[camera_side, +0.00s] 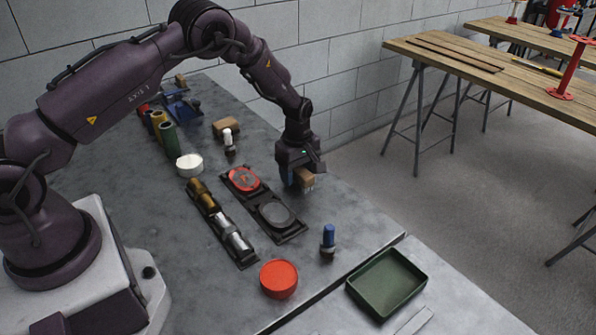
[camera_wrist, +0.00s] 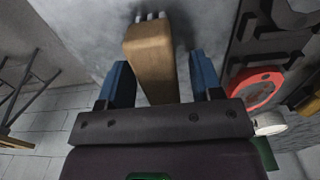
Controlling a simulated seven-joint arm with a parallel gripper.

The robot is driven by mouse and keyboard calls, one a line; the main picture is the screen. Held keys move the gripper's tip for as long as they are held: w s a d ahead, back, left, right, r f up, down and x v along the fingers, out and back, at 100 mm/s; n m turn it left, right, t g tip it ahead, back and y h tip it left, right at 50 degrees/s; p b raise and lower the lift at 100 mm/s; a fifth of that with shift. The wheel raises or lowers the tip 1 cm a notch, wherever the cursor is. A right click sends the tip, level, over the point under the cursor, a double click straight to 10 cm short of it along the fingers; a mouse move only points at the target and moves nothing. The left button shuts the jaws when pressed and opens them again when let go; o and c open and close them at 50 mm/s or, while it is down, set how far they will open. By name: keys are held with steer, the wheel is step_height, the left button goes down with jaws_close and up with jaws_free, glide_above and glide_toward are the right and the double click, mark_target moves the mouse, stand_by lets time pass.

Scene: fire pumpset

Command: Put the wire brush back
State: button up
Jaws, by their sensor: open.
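The wire brush is a light wooden block (camera_wrist: 150,48) with short pale bristles at its far end. It lies between the two blue fingers of my gripper (camera_wrist: 160,72) in the wrist view, with a visible gap to each finger. My gripper is open around the brush, not clamped on it.
Left of the gripper is a black holder (camera_side: 277,215) with a red disc and a grey disc. A rack of metal cylinders (camera_side: 220,222), a blue-topped bottle (camera_side: 328,240), a red round container (camera_side: 278,278), a green tray (camera_side: 388,283) and a brown block (camera_side: 226,127) stand around.

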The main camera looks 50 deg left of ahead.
step_height(320, 180, up, 13)
steer(key=s+d+r+m+t, duration=0.1)
steer(key=s+d+r+m, duration=0.15)
steer(key=r, duration=0.35)
steer(key=s+d+r+m+t, duration=0.1)
steer(key=s+r+m, duration=0.1)
steer(key=s+r, duration=0.25)
steer(key=s+d+r+m+t, duration=0.1)
steer(key=s+r+m, duration=0.2)
steer(key=r, duration=0.3)
steer(key=s+d+r+m+t, duration=0.1)
steer(key=s+r+m, duration=0.1)
steer(key=s+m, duration=0.3)
steer(key=s+d+r+m+t, duration=0.1)
steer(key=s+m, duration=0.4)
steer(key=s, duration=0.9)
steer(key=shift+d+r+t, duration=0.3)
steer(key=shift+d+r, duration=0.45)
steer(key=shift+m, duration=0.25)
